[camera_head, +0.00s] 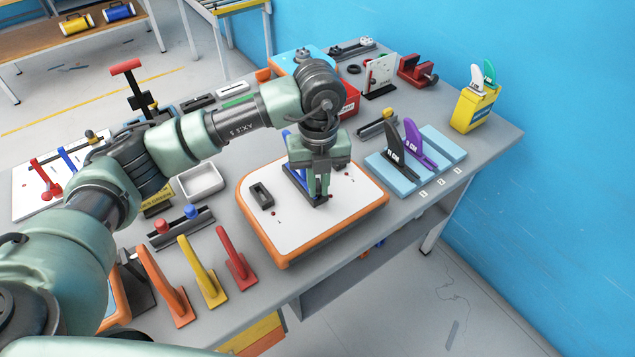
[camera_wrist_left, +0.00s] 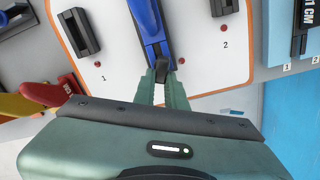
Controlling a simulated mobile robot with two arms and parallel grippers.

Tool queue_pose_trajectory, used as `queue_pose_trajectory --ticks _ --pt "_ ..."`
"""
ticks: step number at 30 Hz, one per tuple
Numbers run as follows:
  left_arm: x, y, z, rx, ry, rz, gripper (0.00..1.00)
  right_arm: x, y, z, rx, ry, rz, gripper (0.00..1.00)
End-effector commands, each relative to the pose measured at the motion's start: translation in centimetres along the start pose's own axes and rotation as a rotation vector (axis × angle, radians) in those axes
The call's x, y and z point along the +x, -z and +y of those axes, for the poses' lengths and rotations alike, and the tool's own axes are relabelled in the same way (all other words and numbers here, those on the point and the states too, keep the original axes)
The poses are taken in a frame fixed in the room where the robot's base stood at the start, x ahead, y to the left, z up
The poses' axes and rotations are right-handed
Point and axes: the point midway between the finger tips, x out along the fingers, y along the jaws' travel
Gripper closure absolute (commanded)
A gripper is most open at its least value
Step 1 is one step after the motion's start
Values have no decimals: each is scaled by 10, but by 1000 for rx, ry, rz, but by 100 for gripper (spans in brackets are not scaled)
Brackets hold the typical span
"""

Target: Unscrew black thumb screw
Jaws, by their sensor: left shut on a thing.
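My left gripper (camera_head: 319,192) points down at the white board with orange sides (camera_head: 344,216) and is shut on a small black piece, the black thumb screw (camera_wrist_left: 161,71), at the end of a blue fin. The blue fin (camera_wrist_left: 148,20) stands on the board and is partly hidden behind the gripper in the head view. In the left wrist view, my left fingertips (camera_wrist_left: 162,82) sit on both sides of the black screw. The screw's thread and lower part are hidden. My right gripper is not in view.
A black fin box (camera_head: 262,195) sits on the board's left. Orange, yellow and red fins (camera_head: 238,262) stand in front left. A blue rack (camera_head: 440,147) with grey and purple fins stands to the right.

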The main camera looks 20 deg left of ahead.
Motion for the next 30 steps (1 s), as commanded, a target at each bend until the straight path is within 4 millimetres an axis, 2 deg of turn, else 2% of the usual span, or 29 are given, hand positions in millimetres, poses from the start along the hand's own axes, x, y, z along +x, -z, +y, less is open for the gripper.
queue_pose_trajectory --ticks 3,6,15,20,21,24,30 --pt "0 0 -2 -147 0 2 100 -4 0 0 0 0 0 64" --pt "0 0 -3 -224 0 2 100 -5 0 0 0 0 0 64" --pt "1 0 -3 -248 -1 2 100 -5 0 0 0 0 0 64" --pt "0 -1 -5 -427 -2 3 100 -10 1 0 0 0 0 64" --pt "0 -1 -6 -458 -2 2 85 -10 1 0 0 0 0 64" --pt "1 -1 -5 -450 -1 1 62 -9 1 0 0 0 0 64" --pt "0 -1 -6 -447 -1 1 62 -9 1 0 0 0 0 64"
